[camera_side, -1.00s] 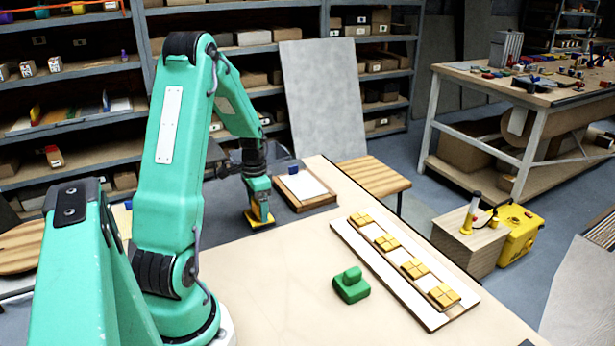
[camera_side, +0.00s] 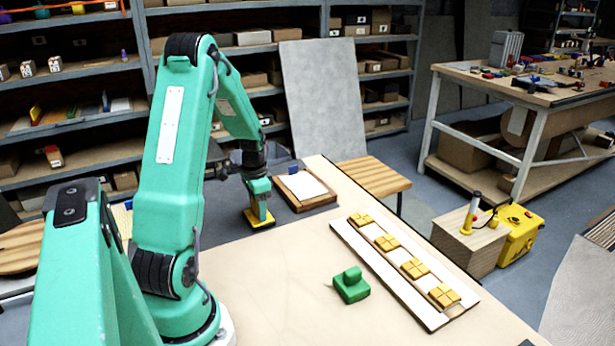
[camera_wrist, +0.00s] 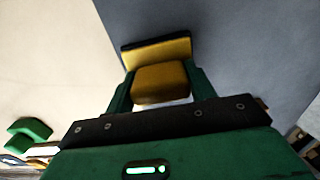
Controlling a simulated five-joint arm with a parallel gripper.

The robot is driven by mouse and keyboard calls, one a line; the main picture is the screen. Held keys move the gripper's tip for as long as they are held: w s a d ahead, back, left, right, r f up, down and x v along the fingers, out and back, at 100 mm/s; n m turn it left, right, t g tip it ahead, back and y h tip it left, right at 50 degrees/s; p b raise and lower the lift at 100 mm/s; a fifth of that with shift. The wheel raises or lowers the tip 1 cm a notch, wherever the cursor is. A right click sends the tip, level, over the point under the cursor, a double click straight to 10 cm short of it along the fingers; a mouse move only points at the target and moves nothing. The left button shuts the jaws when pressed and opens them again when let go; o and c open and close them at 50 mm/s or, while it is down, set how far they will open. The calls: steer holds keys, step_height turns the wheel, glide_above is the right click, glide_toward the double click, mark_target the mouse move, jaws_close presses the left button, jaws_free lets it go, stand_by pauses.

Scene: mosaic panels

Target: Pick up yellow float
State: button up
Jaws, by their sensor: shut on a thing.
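The yellow float (camera_side: 258,223) is a flat yellow plate with a block handle, at the dark grey strip by the table's far edge. In the wrist view its yellow handle (camera_wrist: 162,84) sits between my two green fingers, with the plate (camera_wrist: 157,53) beyond it. My gripper (camera_side: 261,212) points down and is shut on the handle; it also shows in the wrist view (camera_wrist: 160,90). In the side view the fingers hide most of the handle. I cannot tell any gap under the plate.
A green float (camera_side: 350,287) lies on the beige table (camera_side: 270,285), left of a white panel (camera_side: 432,318) with several yellow tiles. A wood-framed white board (camera_side: 288,196) lies close to the right of my gripper. The table's middle is clear.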

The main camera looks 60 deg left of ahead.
steer(key=shift+r, duration=0.15)
steer(key=shift+r, duration=0.5)
steer(key=r, duration=0.3)
steer(key=shift+w+d+r, duration=0.1)
steer(key=shift+d, duration=0.1)
steer(key=w+d+r, duration=0.3)
steer(key=d+r, duration=0.3)
steer(key=d, duration=0.4)
steer(key=shift+w+d+r, duration=0.25)
steer(key=shift+w+d, duration=0.05)
steer(key=shift+d, duration=0.05)
steer(key=o, duration=0.4)
steer(key=shift+c, duration=1)
steer(key=w+a, duration=1.4)
steer(key=a, duration=0.1)
steer(key=shift+f, duration=0.35)
